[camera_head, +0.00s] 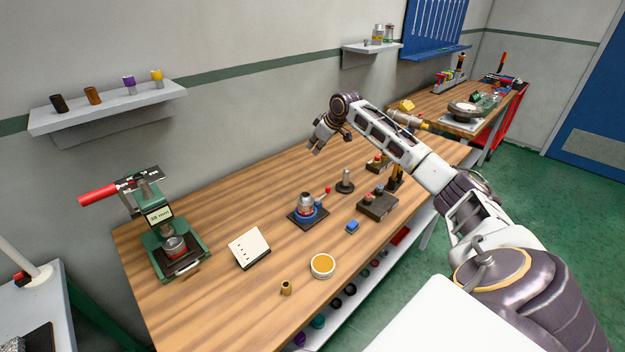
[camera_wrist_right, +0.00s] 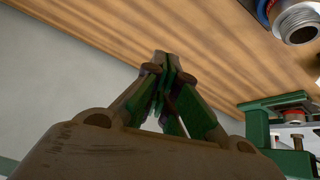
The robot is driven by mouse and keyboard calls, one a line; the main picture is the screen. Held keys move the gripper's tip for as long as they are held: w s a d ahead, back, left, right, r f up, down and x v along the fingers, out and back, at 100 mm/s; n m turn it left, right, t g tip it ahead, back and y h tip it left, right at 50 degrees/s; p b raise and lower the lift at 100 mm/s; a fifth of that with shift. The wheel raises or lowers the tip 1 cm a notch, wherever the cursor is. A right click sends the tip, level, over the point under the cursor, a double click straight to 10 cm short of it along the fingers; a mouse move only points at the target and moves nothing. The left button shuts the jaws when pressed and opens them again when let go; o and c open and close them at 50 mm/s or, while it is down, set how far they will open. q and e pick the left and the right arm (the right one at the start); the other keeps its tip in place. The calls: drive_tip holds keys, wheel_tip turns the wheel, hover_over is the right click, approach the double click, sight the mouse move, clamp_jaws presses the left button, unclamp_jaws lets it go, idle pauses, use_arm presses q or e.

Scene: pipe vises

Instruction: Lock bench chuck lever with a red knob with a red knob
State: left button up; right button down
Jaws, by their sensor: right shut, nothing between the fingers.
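The bench chuck (camera_head: 307,212) is a blue ring on a dark square base, with a silver threaded pipe piece (camera_head: 306,200) standing in it. Its lever rises at the right side and ends in a red knob (camera_head: 327,189). My right gripper (camera_head: 318,146) is shut and empty, above the back of the bench near the wall, apart from the chuck. In the right wrist view its closed fingers (camera_wrist_right: 165,65) point over bare wood, and the silver pipe piece (camera_wrist_right: 298,22) shows at the top right corner. My left gripper is out of view.
A green press (camera_head: 172,245) with a red handle stands at the left. A white card (camera_head: 250,248), a yellow-filled dish (camera_head: 322,266), a brass piece (camera_head: 286,288), a blue block (camera_head: 352,227) and a grey post (camera_head: 345,182) surround the chuck. The bench (camera_head: 235,205) behind the chuck is clear.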

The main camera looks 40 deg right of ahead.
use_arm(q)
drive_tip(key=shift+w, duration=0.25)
use_arm(e)
drive_tip(key=s+a+f+n+g+y, duration=0.1)
drive_tip(key=s+a+f+n+g, duration=0.1)
drive_tip(key=s, duration=0.3)
drive_tip(key=shift+a+g, duration=0.3)
drive_tip(key=shift+g, duration=0.4)
drive_tip(key=shift+f, duration=0.2)
drive_tip(key=x, duration=0.9)
drive_tip(key=shift+a+f, duration=0.15)
drive_tip(key=shift+f, duration=0.1)
drive_tip(key=shift+s+d+f+p, duration=0.1)
drive_tip(key=shift+s+d+p, duration=0.15)
drive_tip(key=shift+p, duration=0.1)
drive_tip(key=shift+s+d, duration=0.45)
drive_tip(key=shift+s, duration=0.3)
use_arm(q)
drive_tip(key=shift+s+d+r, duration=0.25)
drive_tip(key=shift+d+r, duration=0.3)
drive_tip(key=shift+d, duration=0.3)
use_arm(e)
drive_tip(key=shift+s+d, duration=0.35)
drive_tip(key=shift+s, duration=0.25)
